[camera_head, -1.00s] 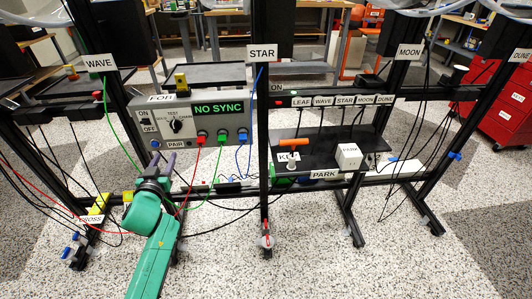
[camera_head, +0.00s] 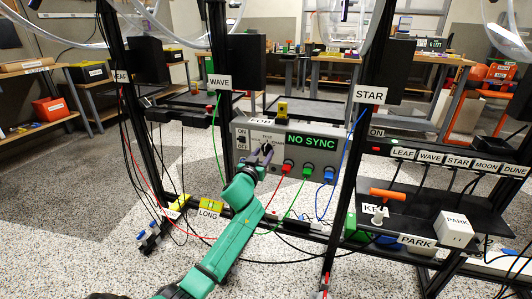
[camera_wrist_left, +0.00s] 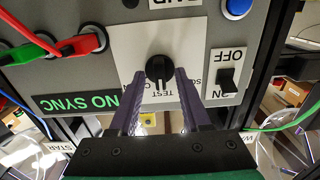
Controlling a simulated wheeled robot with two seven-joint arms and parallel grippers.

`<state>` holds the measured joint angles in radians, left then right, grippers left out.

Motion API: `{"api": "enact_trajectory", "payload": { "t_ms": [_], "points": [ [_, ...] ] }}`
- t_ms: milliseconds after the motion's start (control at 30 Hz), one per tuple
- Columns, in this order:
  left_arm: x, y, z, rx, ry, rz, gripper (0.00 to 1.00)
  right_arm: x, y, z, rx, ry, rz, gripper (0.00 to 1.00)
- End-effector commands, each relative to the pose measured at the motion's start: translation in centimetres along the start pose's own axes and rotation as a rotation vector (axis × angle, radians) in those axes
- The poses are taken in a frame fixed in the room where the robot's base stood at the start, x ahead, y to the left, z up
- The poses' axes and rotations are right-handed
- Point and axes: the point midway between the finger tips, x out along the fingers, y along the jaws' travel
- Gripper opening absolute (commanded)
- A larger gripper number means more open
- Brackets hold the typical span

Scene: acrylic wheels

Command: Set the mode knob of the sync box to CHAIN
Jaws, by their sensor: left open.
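The grey sync box (camera_head: 345,141) hangs on the rack between the WAVE and STAR posts, and its display reads NO SYNC. Its black mode knob (camera_wrist_left: 159,69) sits on a white plate in the left wrist view, which shows the box upside down. The knob's white mark appears to point at TEST; the side labels are partly hidden by the fingers. My left gripper (camera_head: 262,155) is at the box front. In the left wrist view the left gripper (camera_wrist_left: 160,76) is open, one finger on each side of the knob, with small gaps visible. My right gripper is out of view.
Red (camera_head: 287,166), green (camera_head: 308,170) and blue (camera_head: 329,174) plugs with cables sit right of the knob. An ON/OFF switch (camera_wrist_left: 227,80) is on its other side. A shelf with an orange-handled key (camera_head: 388,195) and a PARK block (camera_head: 455,228) stands at right.

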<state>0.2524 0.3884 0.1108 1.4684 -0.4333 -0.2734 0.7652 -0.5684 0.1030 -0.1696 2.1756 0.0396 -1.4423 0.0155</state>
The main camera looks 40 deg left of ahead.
Motion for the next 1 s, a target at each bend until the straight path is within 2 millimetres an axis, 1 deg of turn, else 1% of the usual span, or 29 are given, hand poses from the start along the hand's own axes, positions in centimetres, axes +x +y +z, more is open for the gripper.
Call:
{"api": "enact_trajectory", "payload": {
  "t_ms": [133, 167, 200, 267, 300, 467, 600, 633, 667, 867, 933, 1000],
  "points": [
    [-0.02, 0.00, -0.01, 0.000, 0.000, 0.000, 0.47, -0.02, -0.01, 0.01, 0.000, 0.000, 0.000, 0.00],
    [-0.02, 0.00, -0.01, 0.000, 0.000, 0.000, 0.40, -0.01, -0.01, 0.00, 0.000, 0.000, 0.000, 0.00],
    [-0.02, 0.00, 0.00, 0.000, 0.000, 0.000, 0.25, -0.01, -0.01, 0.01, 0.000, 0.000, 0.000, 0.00],
    [-0.03, -0.01, 0.00, 0.000, -0.001, 0.000, 0.02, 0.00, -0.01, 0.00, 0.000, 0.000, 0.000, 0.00],
    [-0.03, -0.01, 0.01, 0.000, -0.001, 0.000, 0.00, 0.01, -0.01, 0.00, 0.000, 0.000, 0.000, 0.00],
    [-0.04, -0.01, 0.00, 0.026, -0.001, 0.000, 0.00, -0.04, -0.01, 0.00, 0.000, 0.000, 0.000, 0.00],
    [-0.04, -0.08, 0.03, 0.339, -0.003, 0.000, 0.00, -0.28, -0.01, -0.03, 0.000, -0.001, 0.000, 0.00],
    [-0.04, -0.05, 0.05, 0.383, -0.003, 0.000, 0.00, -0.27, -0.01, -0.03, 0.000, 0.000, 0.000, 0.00],
    [-0.05, -0.02, 0.06, 0.405, -0.002, 0.000, 0.00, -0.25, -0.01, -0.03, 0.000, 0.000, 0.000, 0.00],
    [-0.05, -0.01, 0.09, 0.413, -0.002, 0.000, 0.00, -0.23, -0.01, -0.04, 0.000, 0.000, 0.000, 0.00],
    [-0.05, -0.05, 0.05, 0.534, -0.003, 0.000, 0.00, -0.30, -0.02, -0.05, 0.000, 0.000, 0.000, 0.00],
    [-0.04, -0.09, 0.08, 0.716, -0.003, 0.000, 0.00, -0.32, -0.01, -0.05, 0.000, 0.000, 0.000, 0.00]
  ]
}}
